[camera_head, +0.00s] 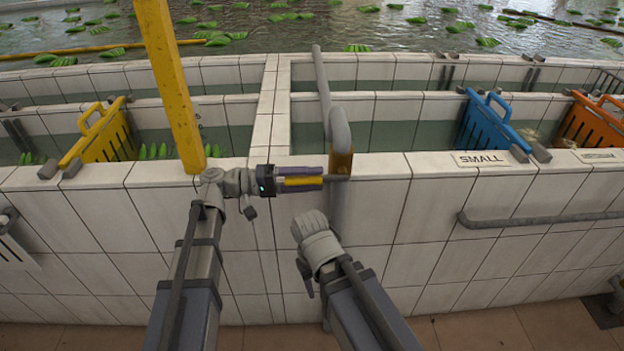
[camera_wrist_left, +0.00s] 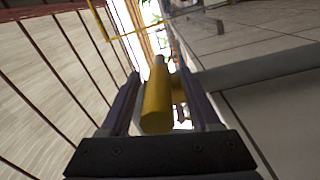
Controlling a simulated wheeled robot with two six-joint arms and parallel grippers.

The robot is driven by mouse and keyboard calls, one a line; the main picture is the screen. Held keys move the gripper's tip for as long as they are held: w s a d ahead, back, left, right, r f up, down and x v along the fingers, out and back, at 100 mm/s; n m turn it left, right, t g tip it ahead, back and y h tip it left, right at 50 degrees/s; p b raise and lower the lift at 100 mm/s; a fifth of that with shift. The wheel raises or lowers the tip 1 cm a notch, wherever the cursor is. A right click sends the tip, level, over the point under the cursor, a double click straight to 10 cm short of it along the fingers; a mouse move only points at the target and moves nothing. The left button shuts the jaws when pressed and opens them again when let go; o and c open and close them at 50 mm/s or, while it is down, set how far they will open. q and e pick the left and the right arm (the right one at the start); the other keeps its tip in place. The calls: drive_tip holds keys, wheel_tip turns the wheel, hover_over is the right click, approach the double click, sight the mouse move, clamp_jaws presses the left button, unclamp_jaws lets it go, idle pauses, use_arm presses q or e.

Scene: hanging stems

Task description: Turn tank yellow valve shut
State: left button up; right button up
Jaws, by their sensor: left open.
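The yellow valve handle (camera_head: 303,181) sticks out to the left from the brass-coloured valve body (camera_head: 341,163) on a grey pipe (camera_head: 338,128) at the tank wall. My left gripper (camera_head: 323,179) is open around the handle, with a finger on each side. In the left wrist view the yellow handle (camera_wrist_left: 156,104) lies lengthwise between the two dark fingers (camera_wrist_left: 163,88). I cannot tell whether either finger touches it. The end of my right arm is in front of the wall below the pipe, with its gripper hidden.
The white-tiled tank wall (camera_head: 120,215) runs across the view. A yellow post (camera_head: 170,85) stands left of the valve. A grey rail (camera_head: 540,219) crosses the wall at right.

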use_arm(q)
drive_tip(key=a, duration=0.7)
drive_tip(key=shift+a, duration=0.2)
drive_tip(key=shift+w+f, duration=0.1)
